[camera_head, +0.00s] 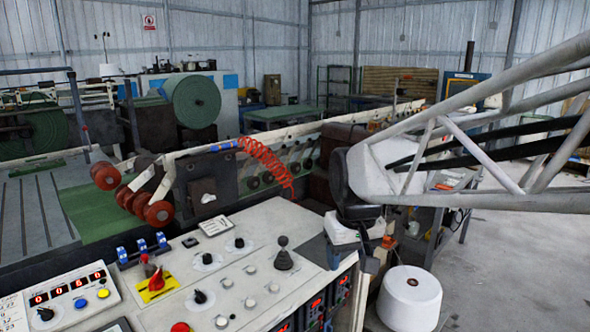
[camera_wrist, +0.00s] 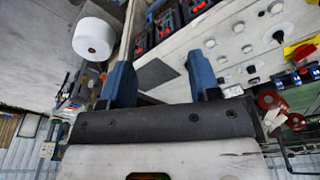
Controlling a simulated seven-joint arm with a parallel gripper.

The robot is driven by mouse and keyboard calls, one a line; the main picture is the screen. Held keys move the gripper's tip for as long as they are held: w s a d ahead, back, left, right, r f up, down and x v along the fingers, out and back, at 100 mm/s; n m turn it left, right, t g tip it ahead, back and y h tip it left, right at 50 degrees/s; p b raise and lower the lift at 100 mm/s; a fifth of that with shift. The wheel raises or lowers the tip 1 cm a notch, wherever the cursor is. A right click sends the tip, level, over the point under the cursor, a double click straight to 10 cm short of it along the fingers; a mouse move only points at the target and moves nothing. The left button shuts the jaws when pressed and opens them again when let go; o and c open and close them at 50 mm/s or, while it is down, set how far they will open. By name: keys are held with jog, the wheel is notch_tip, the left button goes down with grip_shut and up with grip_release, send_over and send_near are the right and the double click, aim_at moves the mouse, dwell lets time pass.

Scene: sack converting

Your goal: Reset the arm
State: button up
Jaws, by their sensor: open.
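My arm reaches in from the right in the head view, a pale open-frame link ending in a dark wrist joint. My gripper (camera_head: 351,262) hangs from it near the right edge of the control console (camera_head: 268,230), partly hidden by its own body. In the wrist view my gripper (camera_wrist: 157,62) shows two blue fingers spread wide apart, with nothing between them. The console (camera_wrist: 228,42) lies beyond the fingers in that upside-down view. I cannot tell whether the fingertips touch it.
A joystick (camera_head: 283,254), a red knob on a yellow plate (camera_head: 156,284) and several switches stand up from the console. A white spool (camera_head: 409,299) stands right of the console; it also shows in the wrist view (camera_wrist: 94,38). Open floor (camera_head: 520,265) lies at the right.

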jog(key=s+d+f+m, duration=0.1)
jog(key=s+d, duration=0.3)
jog(key=s, duration=0.4)
jog(key=s+d+f+m, duration=0.2)
jog(key=s+d+f, duration=0.1)
jog(key=s, duration=0.6)
jog(key=shift+d+f+t+h, duration=0.3)
jog(key=shift+d+t, duration=0.1)
jog(key=shift+d, duration=0.25)
jog(key=shift+r, duration=0.1)
dwell(0.9)
